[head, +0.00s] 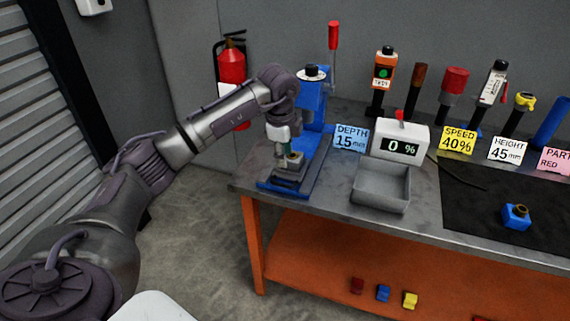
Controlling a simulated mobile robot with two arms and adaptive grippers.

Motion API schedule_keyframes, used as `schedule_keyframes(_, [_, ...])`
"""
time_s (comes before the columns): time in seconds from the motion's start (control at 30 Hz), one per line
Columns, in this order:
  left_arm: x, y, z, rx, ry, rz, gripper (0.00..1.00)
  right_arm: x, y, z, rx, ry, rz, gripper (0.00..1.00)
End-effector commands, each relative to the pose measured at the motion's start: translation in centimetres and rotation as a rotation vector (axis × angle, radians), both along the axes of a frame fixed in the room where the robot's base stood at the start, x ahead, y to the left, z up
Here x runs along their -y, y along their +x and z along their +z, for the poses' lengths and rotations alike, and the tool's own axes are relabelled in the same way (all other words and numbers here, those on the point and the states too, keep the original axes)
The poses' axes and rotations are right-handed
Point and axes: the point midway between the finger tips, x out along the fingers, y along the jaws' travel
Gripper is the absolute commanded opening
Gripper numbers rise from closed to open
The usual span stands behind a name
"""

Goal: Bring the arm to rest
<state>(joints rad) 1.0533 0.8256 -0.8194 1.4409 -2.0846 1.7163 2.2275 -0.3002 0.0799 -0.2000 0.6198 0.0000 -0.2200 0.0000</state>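My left arm (215,122) reaches from the lower left across to the blue bench machine (313,108), which has a red-knobbed lever (333,36). My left gripper (287,150) points down at the machine's base, just above or at the dark fixture (290,172). A small green and pale part shows by the fingertips. The fingers are too small and overlapped to tell whether they are open or touching anything. My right gripper is out of view.
On the bench are a display (400,141) reading 0 %, an empty grey tray (380,187), label cards, several upright tools along the back, and a blue block (516,216) on a black mat (470,225). Coloured blocks lie on the orange lower shelf (330,262). Floor at left is clear.

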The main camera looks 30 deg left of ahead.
Motion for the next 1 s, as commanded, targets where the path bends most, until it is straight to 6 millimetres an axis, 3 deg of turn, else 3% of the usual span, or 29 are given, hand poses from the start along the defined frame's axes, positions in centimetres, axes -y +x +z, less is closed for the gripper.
schedule_keyframes(0.6, [0.0, -0.1, 0.7, 0.0, 0.0, 0.0, 0.37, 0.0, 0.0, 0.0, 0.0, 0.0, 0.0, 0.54])
schedule_keyframes(0.7, [0.8, 0.0, 0.3, 0.006, -0.017, -0.024, 0.37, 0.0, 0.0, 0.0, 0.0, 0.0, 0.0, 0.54])
schedule_keyframes(0.77, [2.3, 0.1, -0.3, 0.021, -0.056, -0.072, 0.37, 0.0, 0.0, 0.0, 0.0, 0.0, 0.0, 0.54])
schedule_keyframes(0.87, [7.1, 0.3, -1.7, 0.075, -0.181, -0.216, 0.37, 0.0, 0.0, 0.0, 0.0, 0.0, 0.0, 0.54])
schedule_keyframes(1.0, [17.4, -0.5, -2.7, 0.237, -0.476, -0.47, 0.37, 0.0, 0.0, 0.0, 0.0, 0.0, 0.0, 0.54])
